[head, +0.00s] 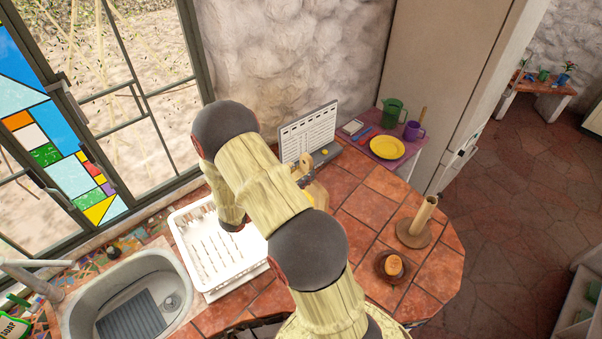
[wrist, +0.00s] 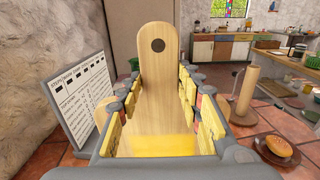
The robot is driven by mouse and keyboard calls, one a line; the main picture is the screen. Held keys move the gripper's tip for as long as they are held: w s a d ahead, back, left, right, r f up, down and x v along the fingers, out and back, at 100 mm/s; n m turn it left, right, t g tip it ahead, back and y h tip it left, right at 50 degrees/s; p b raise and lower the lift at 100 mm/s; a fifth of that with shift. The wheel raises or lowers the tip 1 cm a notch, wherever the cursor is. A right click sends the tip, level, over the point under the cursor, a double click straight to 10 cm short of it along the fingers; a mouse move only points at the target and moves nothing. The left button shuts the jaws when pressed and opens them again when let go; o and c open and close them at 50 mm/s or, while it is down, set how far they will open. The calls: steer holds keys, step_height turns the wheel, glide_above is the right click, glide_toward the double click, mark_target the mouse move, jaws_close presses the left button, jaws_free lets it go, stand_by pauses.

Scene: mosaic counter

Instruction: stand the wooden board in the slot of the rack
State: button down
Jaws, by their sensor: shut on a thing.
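The wooden board (wrist: 158,70) is pale, with a rounded top end and a dark round hole near it. In the wrist view it stands up between the fingers of my gripper (wrist: 163,95), which is shut on it. The lower part of the board is hidden by the gripper. In the head view my arm hides most of the gripper and board. The white rack (head: 222,272) sits on the tiled counter beside the sink, with rows of upright prongs. My arm covers its right part. The board is apart from the rack, to its right.
A printed panel (head: 308,135) on a grey base stands behind the gripper. A purple tray (head: 382,151) holds a yellow plate (head: 387,147), a green jug (head: 393,112) and a purple mug (head: 413,130). A wooden roll holder (head: 421,216) and a bun on a dish (head: 393,266) stand right. The sink (head: 140,277) is left.

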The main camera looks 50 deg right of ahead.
stand_by(0.3)
steer(key=c, duration=1.3)
jaws_free()
steer(key=shift+f, duration=0.1)
steer(key=shift+o, duration=0.8)
steer(key=shift+f, duration=0.1)
steer(key=shift+a, duration=0.1)
steer(key=w+a, duration=0.1)
steer(key=a, duration=1)
steer(key=shift+w+a, duration=0.15)
steer(key=shift+a, duration=0.25)
